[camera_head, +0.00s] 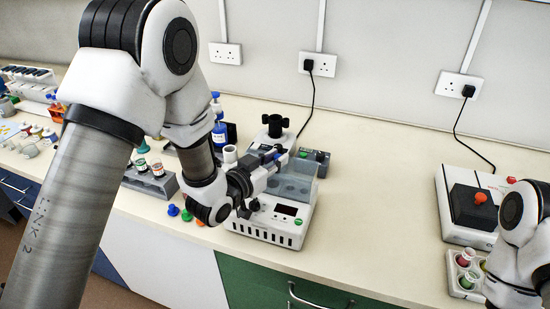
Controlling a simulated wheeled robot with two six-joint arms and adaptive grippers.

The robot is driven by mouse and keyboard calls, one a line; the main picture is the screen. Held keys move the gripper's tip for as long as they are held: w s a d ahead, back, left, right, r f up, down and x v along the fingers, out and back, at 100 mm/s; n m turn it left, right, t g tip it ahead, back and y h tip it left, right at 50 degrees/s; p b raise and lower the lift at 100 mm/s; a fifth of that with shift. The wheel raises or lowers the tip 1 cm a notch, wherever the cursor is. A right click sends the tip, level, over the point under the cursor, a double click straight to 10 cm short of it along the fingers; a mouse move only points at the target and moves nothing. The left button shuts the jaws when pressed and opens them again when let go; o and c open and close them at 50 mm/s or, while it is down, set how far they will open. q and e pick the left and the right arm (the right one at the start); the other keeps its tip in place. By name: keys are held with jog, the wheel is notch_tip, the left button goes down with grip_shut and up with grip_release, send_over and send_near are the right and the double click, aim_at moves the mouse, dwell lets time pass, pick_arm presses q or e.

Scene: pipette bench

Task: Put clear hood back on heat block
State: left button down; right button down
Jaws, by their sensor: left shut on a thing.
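A grey rack with vials (151,178) and several coloured caps (187,215) lie left of the block. Behind it stand a black-knobbed device (275,126) and a blue bottle (219,133). A white device with a black lid (473,208) stands right. The bench between is clear.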

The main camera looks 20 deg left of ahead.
pick_arm(q)
jog(key=shift+s, duration=0.1)
jog(key=shift+f, duration=0.2)
jog(key=c, duration=1)
grip_release()
jog(key=shift+c, duration=0.2)
jog(key=shift+w, duration=0.2)
